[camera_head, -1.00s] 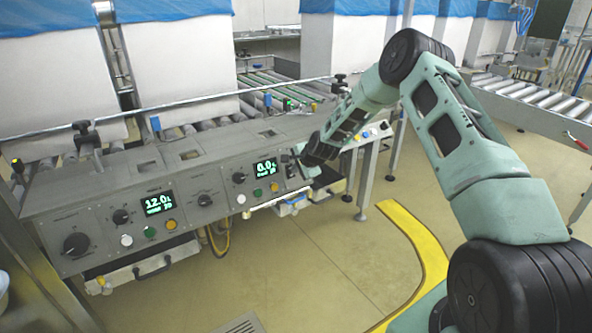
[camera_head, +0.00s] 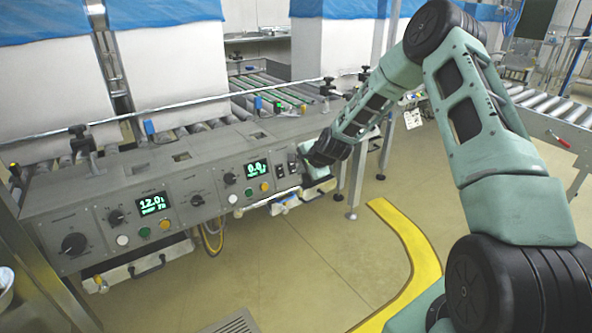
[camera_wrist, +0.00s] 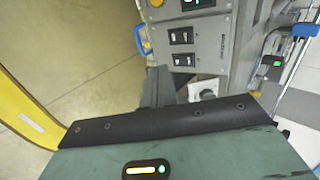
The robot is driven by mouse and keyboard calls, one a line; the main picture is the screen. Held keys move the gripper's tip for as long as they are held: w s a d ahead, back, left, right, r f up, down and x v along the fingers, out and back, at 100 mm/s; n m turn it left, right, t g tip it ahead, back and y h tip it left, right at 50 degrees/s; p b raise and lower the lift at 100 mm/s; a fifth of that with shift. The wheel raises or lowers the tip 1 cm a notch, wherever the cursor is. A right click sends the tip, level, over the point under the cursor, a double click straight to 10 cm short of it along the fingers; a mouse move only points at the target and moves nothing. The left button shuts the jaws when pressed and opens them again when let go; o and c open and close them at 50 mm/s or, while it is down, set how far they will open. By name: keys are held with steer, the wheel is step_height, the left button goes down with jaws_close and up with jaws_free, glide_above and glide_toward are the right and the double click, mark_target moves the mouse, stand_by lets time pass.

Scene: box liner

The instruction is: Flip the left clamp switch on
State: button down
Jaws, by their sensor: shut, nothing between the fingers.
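Two dark rocker switches sit side by side on the grey control panel (camera_head: 170,190), right of its 0.0 display. The left switch (camera_head: 280,170) and the right switch (camera_head: 292,167) both show in the head view. In the wrist view the panel is turned, with the left switch (camera_wrist: 182,36) above the right switch (camera_wrist: 183,60). Their on or off positions are too small to tell. My gripper (camera_wrist: 158,74) is shut and empty, its grey fingertips beside the right switch and apart from the left one. In the head view my wrist hides most of the gripper.
An orange button (camera_head: 264,187) and a display (camera_head: 257,169) are left of the switches. A blue handle (camera_wrist: 143,40) projects below the panel edge. The floor in front is open.

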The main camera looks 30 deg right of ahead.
steer(key=shift+v, duration=1.15)
steer(key=shift+s+a+f, duration=0.1)
steer(key=shift+s+f, duration=0.05)
steer(key=shift+f, duration=0.05)
steer(key=s+a+r+n+g+y, duration=0.1)
steer(key=s+a+r+n+g, duration=0.15)
steer(key=s+a+n, duration=0.45)
steer(key=s+a+r+n+g+y, duration=0.15)
steer(key=s+a+r, duration=0.25)
steer(key=a, duration=0.7)
steer(key=s+a+r+n+g, duration=0.1)
steer(key=s+a+r+n, duration=0.3)
steer(key=a, duration=0.5)
steer(key=s+a+r+n+g+h, duration=0.15)
steer(key=s+n, duration=0.45)
steer(key=s, duration=0.8)
steer(key=s+a+r+n+g+h, duration=0.1)
steer(key=s+a+r+n+g, duration=0.15)
steer(key=s+n, duration=0.75)
steer(key=s+r+m+p, duration=0.3)
steer(key=r+p, duration=1.9)
steer(key=shift+s+a, duration=0.2)
steer(key=shift+a, duration=0.1)
